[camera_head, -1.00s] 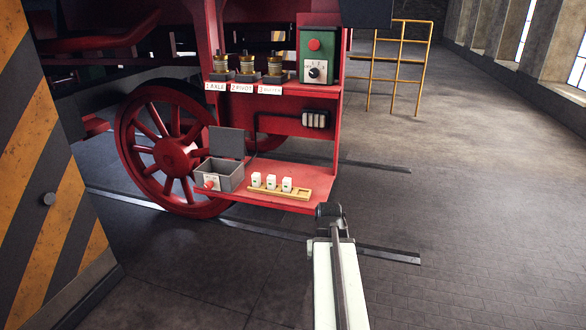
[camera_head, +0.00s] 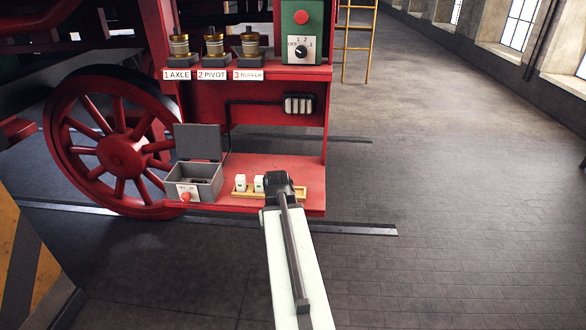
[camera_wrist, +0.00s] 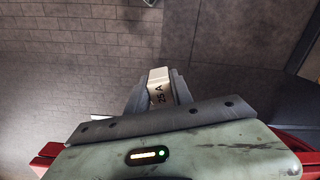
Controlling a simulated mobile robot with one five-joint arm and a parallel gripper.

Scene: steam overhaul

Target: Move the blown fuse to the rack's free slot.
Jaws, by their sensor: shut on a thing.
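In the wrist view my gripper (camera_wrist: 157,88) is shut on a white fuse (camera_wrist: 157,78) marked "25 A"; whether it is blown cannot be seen. In the head view my arm hides the gripper and this fuse. The yellow rack (camera_head: 302,193) lies on the red lower shelf. Two white fuses (camera_head: 240,183) (camera_head: 259,184) show upright in its left part. My arm covers most of the rack's right part, so its free slot is mostly hidden. The grey fuse box (camera_head: 205,190) stands left of the rack with its lid up.
A red knob (camera_head: 185,197) is on the box front. Three brass-topped pots (camera_head: 214,45) and a green switch panel (camera_head: 300,32) are on the upper shelf. A grey connector block (camera_head: 299,105) is on the red back wall. Open floor (camera_head: 450,200) lies to the right.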

